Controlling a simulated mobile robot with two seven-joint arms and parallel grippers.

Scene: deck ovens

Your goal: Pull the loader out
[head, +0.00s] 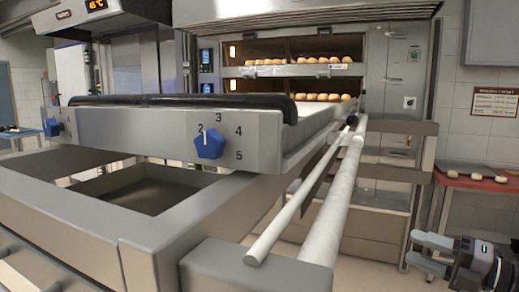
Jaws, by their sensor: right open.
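The loader (190,133) is a long steel frame with a black padded front bar (195,102), seen in the head view. Its front face carries a blue knob (209,144) with numbers around it, and a second blue knob (51,127) at the left end. The loader's body runs back toward the deck oven (385,70); whether its far end enters the oven I cannot tell. My right gripper (422,252) is open and empty at the lower right, well apart from the loader. My left gripper is not in view.
Two lit oven decks hold bread rolls (304,60). Pale rails (338,205) run along the loader's right side above a steel frame (150,225). A red-topped table (485,183) with dough pieces stands at the right. Some floor shows between the rails and my right gripper.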

